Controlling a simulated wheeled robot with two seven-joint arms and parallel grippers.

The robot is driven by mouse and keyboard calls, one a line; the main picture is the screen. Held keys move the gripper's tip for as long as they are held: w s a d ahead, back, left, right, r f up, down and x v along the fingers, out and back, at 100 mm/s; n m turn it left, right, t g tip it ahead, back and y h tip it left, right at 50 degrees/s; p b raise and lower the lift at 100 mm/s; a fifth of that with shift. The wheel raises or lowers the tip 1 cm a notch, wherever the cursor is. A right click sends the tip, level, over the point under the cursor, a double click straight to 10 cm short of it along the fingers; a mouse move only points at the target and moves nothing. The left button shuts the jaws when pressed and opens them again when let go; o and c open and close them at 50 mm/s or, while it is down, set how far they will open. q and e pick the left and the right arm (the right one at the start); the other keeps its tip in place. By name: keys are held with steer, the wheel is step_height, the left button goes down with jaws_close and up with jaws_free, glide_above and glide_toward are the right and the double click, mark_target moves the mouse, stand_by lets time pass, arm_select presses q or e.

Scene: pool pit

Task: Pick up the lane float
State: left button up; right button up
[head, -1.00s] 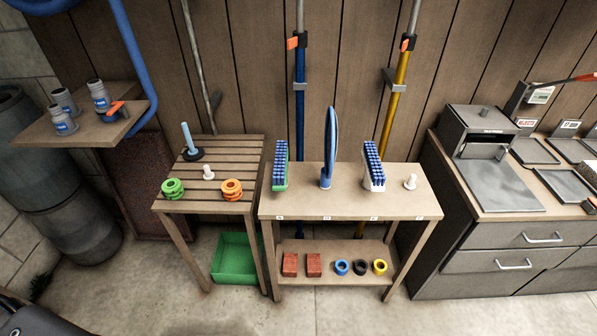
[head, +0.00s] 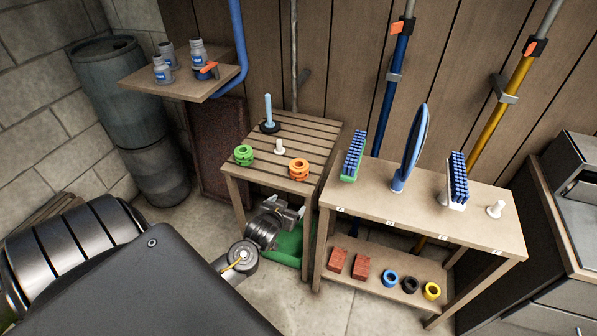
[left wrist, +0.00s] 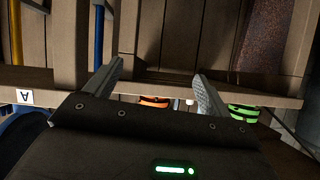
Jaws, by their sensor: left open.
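Two spool-shaped floats sit on the slatted wooden table, a green one (head: 243,155) at the left and an orange one (head: 298,169) near the front right corner. Both also show in the left wrist view, the orange float (left wrist: 155,102) between the fingers and the green float (left wrist: 243,112) to the right of them. My left gripper (head: 290,212) is in front of the slatted table, below its top and apart from both floats. In the left wrist view its two fingers (left wrist: 156,85) are spread with nothing between them. My right gripper does not show.
The slatted table (head: 297,136) also holds a white peg (head: 280,146) and a blue-handled plunger (head: 268,113). A green bin (head: 289,245) is under it, partly hidden by my gripper. A bench (head: 400,205) with brushes stands close on the right.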

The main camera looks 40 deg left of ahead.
arm_select(q)
steer(key=n+t, duration=0.1)
steer(key=t, duration=0.1)
glide_toward(299, 165)
steer(key=shift+w, duration=1.2)
steer(key=shift+w+a+f, duration=0.25)
steer(key=shift+w+a, duration=0.05)
steer(key=shift+w, duration=0.35)
steer(key=x, duration=0.4)
steer(key=shift+w+a, duration=0.1)
steer(key=shift+w, duration=0.2)
steer(key=shift+c, duration=0.9)
steer(key=c, duration=0.9)
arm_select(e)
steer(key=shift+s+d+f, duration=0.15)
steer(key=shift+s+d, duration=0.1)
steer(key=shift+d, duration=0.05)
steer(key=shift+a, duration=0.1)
